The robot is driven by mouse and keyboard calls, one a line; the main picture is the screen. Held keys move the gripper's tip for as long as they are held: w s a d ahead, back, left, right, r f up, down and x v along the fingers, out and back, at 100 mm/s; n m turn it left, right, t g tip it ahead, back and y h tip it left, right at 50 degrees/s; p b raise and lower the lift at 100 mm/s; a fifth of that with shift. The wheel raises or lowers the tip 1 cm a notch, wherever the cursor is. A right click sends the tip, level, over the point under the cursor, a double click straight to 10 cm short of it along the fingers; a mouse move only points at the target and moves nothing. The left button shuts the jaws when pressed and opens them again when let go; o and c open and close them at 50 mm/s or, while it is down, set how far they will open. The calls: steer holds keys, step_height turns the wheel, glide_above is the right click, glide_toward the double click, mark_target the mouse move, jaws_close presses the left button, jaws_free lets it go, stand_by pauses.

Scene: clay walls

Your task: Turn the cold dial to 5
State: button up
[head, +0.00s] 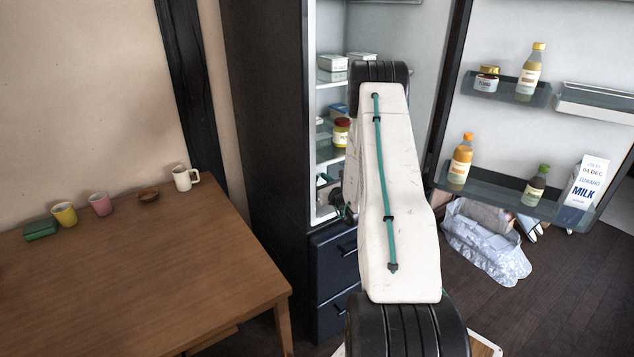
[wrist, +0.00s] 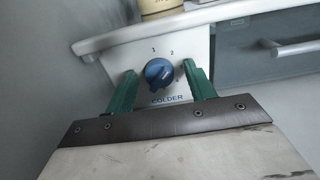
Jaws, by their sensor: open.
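The cold dial (wrist: 158,73) is a round blue knob on a pale panel (wrist: 124,60) in the wrist view. The numbers 1 and 2 show above it and the word COLDER below it; other marks are hidden or too small to read. My gripper (wrist: 157,78) is open, with one green finger on each side of the dial. I cannot tell whether the fingers touch it. In the head view my white arm reaches into the open fridge (head: 328,150) and hides the dial.
A shelf edge (wrist: 150,28) runs just above the dial, with a drawer front (wrist: 270,48) to its right. The fridge door (head: 540,110), holding bottles and a milk carton (head: 588,182), stands open at right. A wooden table (head: 140,270) with cups stands at left.

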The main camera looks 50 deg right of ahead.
steer(key=shift+w, duration=0.1)
steer(key=c, duration=0.9)
steer(key=shift+c, duration=0.2)
steer(key=shift+m, duration=0.3)
steer(key=m, duration=0.9)
steer(key=shift+d+f, duration=0.1)
steer(key=m, duration=0.9)
steer(key=shift+d+f, duration=0.1)
steer(key=shift+f, duration=0.05)
steer(key=shift+m, duration=0.3)
